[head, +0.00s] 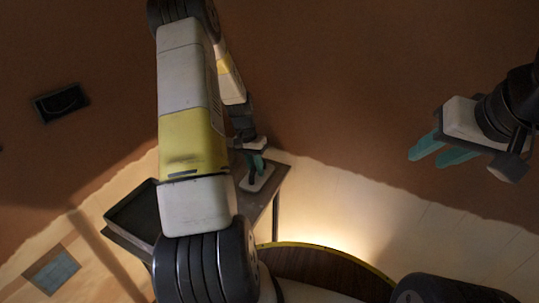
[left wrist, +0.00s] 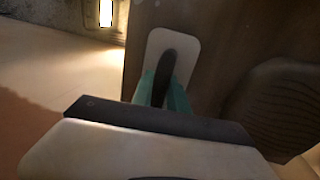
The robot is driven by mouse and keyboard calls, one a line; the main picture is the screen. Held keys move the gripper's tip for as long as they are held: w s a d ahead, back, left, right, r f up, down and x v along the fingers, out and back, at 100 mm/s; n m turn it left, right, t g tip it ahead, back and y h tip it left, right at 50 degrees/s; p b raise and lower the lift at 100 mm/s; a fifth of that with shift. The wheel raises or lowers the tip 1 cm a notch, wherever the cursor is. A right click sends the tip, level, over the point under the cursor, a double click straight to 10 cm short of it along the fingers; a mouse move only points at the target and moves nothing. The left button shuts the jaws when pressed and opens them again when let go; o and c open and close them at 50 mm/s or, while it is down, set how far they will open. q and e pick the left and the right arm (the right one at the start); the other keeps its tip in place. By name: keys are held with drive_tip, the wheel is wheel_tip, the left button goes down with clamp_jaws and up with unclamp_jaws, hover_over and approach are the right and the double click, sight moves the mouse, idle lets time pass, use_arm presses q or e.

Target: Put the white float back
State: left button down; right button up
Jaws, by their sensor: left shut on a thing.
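The white float (head: 262,183) has a pale flat plate and a dark handle. It is at the right part of a dark table (head: 278,172), partly hidden by my left gripper. My left gripper (head: 254,162) is above the plate with its teal fingers shut on the float's handle. In the left wrist view the float's white plate (left wrist: 187,50) shows against the brown tabletop, with the handle between the fingers (left wrist: 164,92). I cannot tell whether the plate touches the table. My right gripper (head: 426,160) is open and empty, out to the right, away from the table.
A dark shallow tray (head: 135,212) is at the left end of the table, partly behind my left arm. A dark rectangular frame (head: 60,102) and a blue-grey square (head: 52,271) are at the left. A curved wooden surface with a yellow rim (head: 320,264) is at the bottom.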

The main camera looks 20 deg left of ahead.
use_arm(q)
drive_tip(key=shift+f, duration=0.15)
drive_tip(key=c, duration=1.2)
unclamp_jaws()
wheel_tip(320, 180, up, 8)
drive_tip(key=a, duration=0.1)
drive_tip(key=shift+a, duration=0.3)
drive_tip(key=shift+w+f, duration=0.1)
